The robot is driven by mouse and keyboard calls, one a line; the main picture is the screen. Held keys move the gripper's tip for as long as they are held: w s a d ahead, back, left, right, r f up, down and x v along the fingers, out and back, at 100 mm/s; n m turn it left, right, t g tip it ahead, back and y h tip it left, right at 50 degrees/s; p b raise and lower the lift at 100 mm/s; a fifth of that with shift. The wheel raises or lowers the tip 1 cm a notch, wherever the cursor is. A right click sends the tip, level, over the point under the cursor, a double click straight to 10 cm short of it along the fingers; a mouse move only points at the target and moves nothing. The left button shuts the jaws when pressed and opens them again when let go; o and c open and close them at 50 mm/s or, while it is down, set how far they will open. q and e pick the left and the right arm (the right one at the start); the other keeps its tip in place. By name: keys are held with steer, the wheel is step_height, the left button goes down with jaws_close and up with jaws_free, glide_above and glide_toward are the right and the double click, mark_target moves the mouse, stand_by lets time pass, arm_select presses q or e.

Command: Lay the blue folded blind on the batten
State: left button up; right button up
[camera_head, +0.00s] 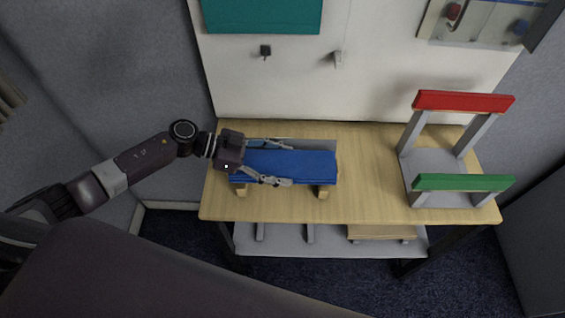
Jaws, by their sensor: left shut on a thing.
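The blue folded blind (310,167) is a flat blue slab at the left of the wooden table. My left gripper (286,165) reaches in from the left and is shut on the blind, with one finger along its far edge and the other along its near edge. Small wooden feet (322,191) show under the blind's near side; I cannot tell whether it touches them. A red bar (463,102) and a green bar (463,182) lie across a grey stand at the right. I cannot tell which piece is the batten. My right gripper is not in view.
The wooden table (370,190) is clear between the blind and the grey stand (434,163). A white panel (380,75) rises behind, with hooks and a teal sheet (265,12). A lower shelf (285,240) holds a wooden board (380,231).

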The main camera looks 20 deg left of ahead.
arm_select(q)
steer(key=shift+f+b, duration=0.3)
steer(key=shift+f, duration=0.35)
steer(key=o, duration=1.4)
steer(key=shift+f, duration=0.1)
steer(key=v, duration=1.2)
